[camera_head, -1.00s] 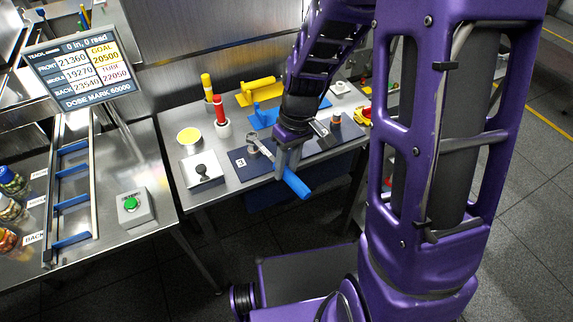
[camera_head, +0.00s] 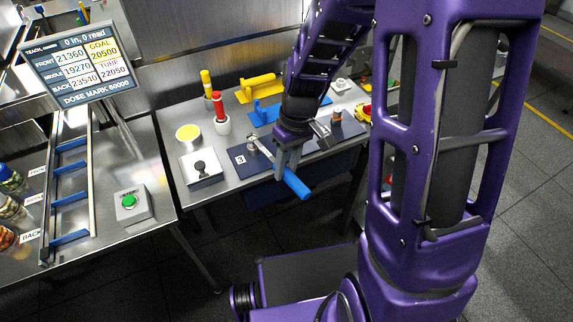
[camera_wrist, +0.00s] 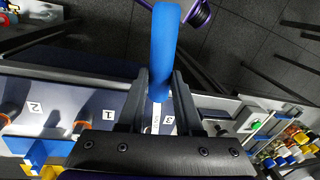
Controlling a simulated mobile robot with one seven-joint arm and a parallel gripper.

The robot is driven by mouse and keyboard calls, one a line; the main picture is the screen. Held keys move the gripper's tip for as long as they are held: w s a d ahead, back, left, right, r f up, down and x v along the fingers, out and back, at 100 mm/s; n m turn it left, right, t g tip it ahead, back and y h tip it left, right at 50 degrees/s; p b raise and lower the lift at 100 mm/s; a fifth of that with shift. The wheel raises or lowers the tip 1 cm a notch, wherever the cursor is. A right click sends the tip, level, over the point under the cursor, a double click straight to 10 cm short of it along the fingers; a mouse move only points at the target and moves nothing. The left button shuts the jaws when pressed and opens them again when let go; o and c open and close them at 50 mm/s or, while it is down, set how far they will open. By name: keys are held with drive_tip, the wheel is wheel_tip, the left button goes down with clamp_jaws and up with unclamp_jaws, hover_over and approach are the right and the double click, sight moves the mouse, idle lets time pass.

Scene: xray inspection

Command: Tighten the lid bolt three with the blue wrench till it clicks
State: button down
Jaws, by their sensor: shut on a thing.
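The blue wrench has a blue handle (camera_head: 297,185) and a silver shaft and head. My gripper (camera_head: 287,170) is shut on it near where the handle meets the shaft. In the wrist view the handle (camera_wrist: 165,40) sticks out between the two fingers (camera_wrist: 160,88). Lid bolt three (camera_head: 253,149) stands beside the label 3 (camera_head: 240,160) on the dark blue plate (camera_head: 262,168). The wrench head is at the bolt's top; I cannot tell whether it is fully seated. In the wrist view the label 3 (camera_wrist: 169,120) shows between the fingers, and my gripper hides the bolt.
Blue (camera_head: 265,114) and yellow (camera_head: 258,88) pieces are behind. A green-button box (camera_head: 130,204) and a readout screen (camera_head: 82,70) are on the left table.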

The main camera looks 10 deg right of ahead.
drive_tip(key=shift+f+b, duration=0.7)
drive_tip(key=shift+f, duration=0.15)
drive_tip(key=shift+s+a+m, duration=0.2)
drive_tip(key=shift+a+m, duration=0.2)
drive_tip(key=shift+a, duration=0.05)
drive_tip(key=shift+s+a+m, duration=0.2)
drive_tip(key=shift+a+m, duration=0.2)
drive_tip(key=shift+a, duration=0.05)
drive_tip(key=shift+a, duration=0.15)
drive_tip(key=shift+s+a+m, duration=0.1)
drive_tip(key=shift+a+m, duration=0.15)
drive_tip(key=shift+m, duration=0.05)
drive_tip(key=shift+d, duration=0.15)
drive_tip(key=shift+r+p, duration=1.05)
drive_tip(key=shift+r, duration=0.25)
idle(2.3)
